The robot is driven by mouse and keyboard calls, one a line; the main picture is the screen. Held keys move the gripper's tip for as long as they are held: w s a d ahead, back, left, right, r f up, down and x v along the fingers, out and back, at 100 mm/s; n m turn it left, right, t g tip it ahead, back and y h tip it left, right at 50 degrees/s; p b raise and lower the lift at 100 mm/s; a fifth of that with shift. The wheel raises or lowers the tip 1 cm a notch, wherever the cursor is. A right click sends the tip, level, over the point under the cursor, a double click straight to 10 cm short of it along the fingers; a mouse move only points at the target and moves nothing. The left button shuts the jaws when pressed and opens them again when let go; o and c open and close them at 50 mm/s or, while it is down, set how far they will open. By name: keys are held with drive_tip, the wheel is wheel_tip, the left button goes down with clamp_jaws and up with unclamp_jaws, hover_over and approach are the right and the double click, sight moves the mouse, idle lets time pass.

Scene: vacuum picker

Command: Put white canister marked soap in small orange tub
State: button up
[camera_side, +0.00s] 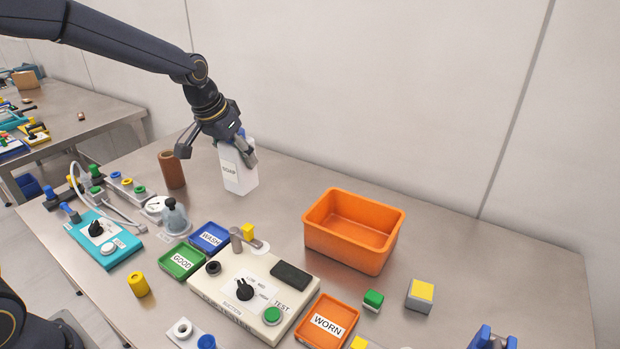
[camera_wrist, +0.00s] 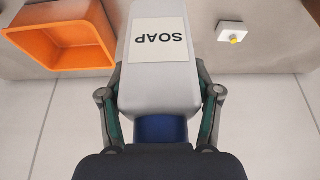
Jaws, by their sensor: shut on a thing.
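The white canister (camera_side: 238,172) carries a SOAP label and has a blue top. My gripper (camera_side: 243,150) is shut on it near its top and holds it nearly upright, apparently above the table's back part. In the wrist view the canister (camera_wrist: 158,75) fills the middle, with a finger on each side of it (camera_wrist: 160,100). The orange tub (camera_side: 312,235) stands empty to the right of the canister in the side view. It also shows in the wrist view (camera_wrist: 32,48) at the upper left.
A brown cylinder (camera_side: 172,170) stands left of the canister. Blue WASH (camera_side: 209,237), green GOOD (camera_side: 183,260) and orange WORN (camera_side: 327,324) trays lie nearer the front, around a beige tester (camera_side: 225,292). The table behind the orange tub is clear up to the wall.

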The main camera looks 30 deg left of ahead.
drive_tip(key=w+d+m+h, duration=0.1)
drive_tip(key=w+d+m, duration=0.2)
drive_tip(key=w+d, duration=1.15)
drive_tip(key=shift+m+h, duration=0.4)
drive_tip(key=shift+m, duration=0.5)
drive_tip(key=shift+s+d+f, duration=0.3)
drive_tip(key=shift+d+f, duration=1.1)
drive_tip(key=shift+f, duration=1.1)
drive_tip(key=shift+s+d+f, duration=0.35)
drive_tip(key=shift+d+f, duration=1)
drive_tip(key=shift+f, duration=1.2)
drive_tip(key=shift+s+d+f, duration=0.3)
drive_tip(key=shift+d+f, duration=1.1)
drive_tip(key=shift+f, duration=1.1)
drive_tip(key=shift+f, duration=0.1)
drive_tip(key=o, duration=1.4)
drive_tip(key=shift+g, duration=0.3)
